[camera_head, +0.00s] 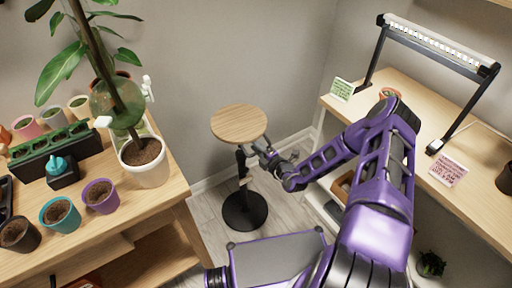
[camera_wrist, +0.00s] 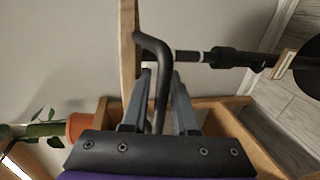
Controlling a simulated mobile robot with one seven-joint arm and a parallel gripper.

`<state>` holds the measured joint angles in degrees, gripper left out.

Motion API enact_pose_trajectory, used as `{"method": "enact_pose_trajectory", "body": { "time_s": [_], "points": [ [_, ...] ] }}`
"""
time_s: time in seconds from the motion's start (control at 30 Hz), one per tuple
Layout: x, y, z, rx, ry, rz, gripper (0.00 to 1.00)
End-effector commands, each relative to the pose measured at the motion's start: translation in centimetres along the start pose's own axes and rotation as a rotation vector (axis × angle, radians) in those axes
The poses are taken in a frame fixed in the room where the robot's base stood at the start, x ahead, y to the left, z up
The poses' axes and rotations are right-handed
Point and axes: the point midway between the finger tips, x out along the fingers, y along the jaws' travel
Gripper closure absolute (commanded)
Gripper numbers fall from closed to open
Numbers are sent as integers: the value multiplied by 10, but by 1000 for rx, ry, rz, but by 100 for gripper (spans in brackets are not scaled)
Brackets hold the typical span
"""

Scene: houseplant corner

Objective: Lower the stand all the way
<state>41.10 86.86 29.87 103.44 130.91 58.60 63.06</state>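The stand has a round wooden top (camera_head: 239,123), a dark upright post and a round black base (camera_head: 245,210) on the floor. The edge of the top shows in the wrist view (camera_wrist: 128,55). A bent dark lever (camera_wrist: 156,60) sticks out from the post (camera_wrist: 215,57) just under the top. My gripper (camera_head: 262,148) is beside the post, below the top. In the wrist view, its two fingers (camera_wrist: 162,88) lie on either side of the lever. I cannot tell whether they touch it. The wood top stands well above the base.
A wooden bench (camera_head: 180,190) with several pots and a large plant is on the left. A wooden desk (camera_head: 420,175) with a lamp frame (camera_head: 440,42) and small cards is on the right. Grey floor (camera_head: 212,200) shows around the base, with the wall behind.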

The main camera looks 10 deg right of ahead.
Motion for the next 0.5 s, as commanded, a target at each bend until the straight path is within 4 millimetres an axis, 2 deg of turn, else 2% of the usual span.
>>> {"method": "enact_pose_trajectory", "body": {
  "time_s": [0.17, 0.33, 0.5],
  "points": [
    [0, 0, 0, 0, 0, 0, 73],
    [0, 0, 0, 0, 0, 0, 100],
    [0, 0, 0, 0, 0, 0, 100]
  ]
}}
